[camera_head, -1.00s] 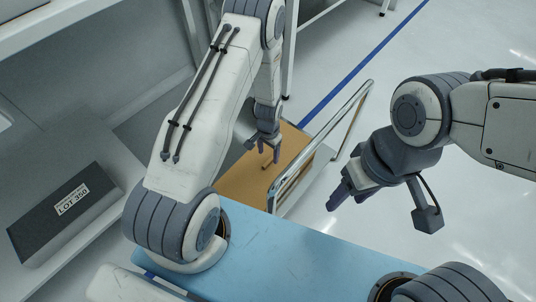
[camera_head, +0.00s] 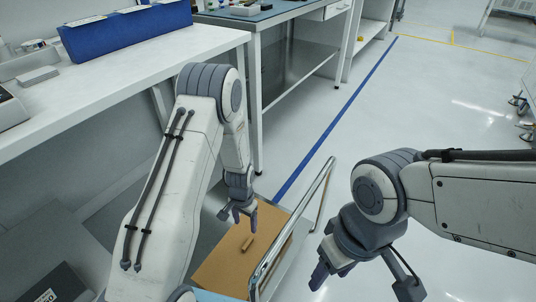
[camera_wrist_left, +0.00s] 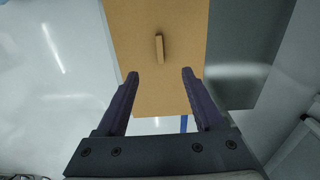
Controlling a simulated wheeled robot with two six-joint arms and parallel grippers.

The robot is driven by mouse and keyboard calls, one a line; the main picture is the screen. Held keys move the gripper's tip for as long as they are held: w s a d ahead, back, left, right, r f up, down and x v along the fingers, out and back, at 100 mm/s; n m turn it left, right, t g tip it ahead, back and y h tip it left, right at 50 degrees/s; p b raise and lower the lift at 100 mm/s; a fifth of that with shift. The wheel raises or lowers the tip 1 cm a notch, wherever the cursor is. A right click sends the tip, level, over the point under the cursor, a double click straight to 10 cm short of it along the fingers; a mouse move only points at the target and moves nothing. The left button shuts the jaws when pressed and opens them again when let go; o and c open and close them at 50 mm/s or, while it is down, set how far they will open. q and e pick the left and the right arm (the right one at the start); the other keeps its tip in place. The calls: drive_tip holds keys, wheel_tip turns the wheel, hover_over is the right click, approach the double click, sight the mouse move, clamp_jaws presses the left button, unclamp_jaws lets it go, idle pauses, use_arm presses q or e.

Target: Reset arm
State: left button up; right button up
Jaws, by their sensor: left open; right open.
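My left gripper (camera_head: 244,221) hangs over a brown board-like surface beside a chrome rail in the head view. Its jaws are open and empty. In the left wrist view my left gripper (camera_wrist_left: 160,75) shows two dark fingers spread apart. A small tan block (camera_head: 247,243) lies on the brown surface, apart from the fingers. The block also shows in the left wrist view (camera_wrist_left: 159,49), ahead of the gap between the fingertips. My right gripper (camera_head: 330,278) is open and empty at the lower right of the head view, over the pale floor.
The brown surface (camera_head: 216,270) has a chrome rail (camera_head: 290,232) along its right side. A white bench (camera_head: 120,62) with a blue bin (camera_head: 125,32) stands at the upper left. A dark box (camera_head: 58,285) lies at the lower left. Open floor (camera_head: 440,110) spreads to the right.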

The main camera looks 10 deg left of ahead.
use_arm(q)
drive_tip(key=s+r+n+t, duration=0.15)
drive_tip(key=s+r, duration=0.35)
drive_tip(key=r, duration=0.7)
drive_tip(key=s+r+n+t, duration=0.15)
drive_tip(key=s+r, duration=0.35)
drive_tip(key=r, duration=0.6)
drive_tip(key=s+d+r+m+g+h, duration=0.1)
drive_tip(key=s+d+r+m+g, duration=0.15)
drive_tip(key=s+d, duration=0.45)
drive_tip(key=s+d+r+m+g, duration=0.1)
drive_tip(key=s+d+r+m, duration=0.3)
drive_tip(key=s+d, duration=0.3)
wheel_tip(320, 180, up, 33)
drive_tip(key=p, duration=3.3)
drive_tip(key=shift+w+p, duration=0.2)
drive_tip(key=shift+p, duration=0.1)
drive_tip(key=shift+t, duration=0.25)
